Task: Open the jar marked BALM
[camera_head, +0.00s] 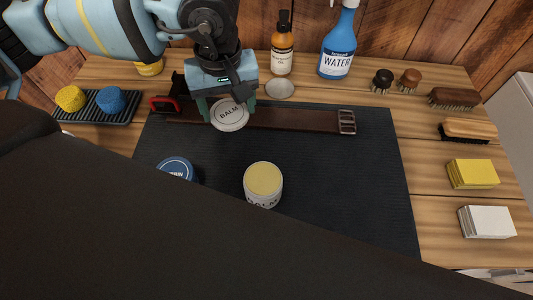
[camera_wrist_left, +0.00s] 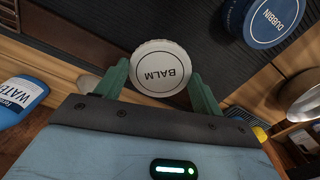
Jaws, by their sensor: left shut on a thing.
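The BALM jar (camera_head: 262,200) stands upright on the dark mat (camera_head: 340,185), open, with its yellow contents showing at the top. Its white lid, marked BALM (camera_head: 229,117), is apart from it. My left gripper (camera_head: 228,105) is shut on this lid, holding it up and behind the jar, over the leather strap. In the left wrist view the round lid (camera_wrist_left: 160,68) sits between the two green fingers, its lettering facing the camera. My right gripper is not in view.
A blue DUBBIN tin (camera_head: 176,167) is left of the jar. A leather strap (camera_head: 295,119) crosses the mat's back. Behind stand a metal dish (camera_head: 279,88), an amber bottle (camera_head: 282,52) and a WATER bottle (camera_head: 338,48). A large dark shape hides the front.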

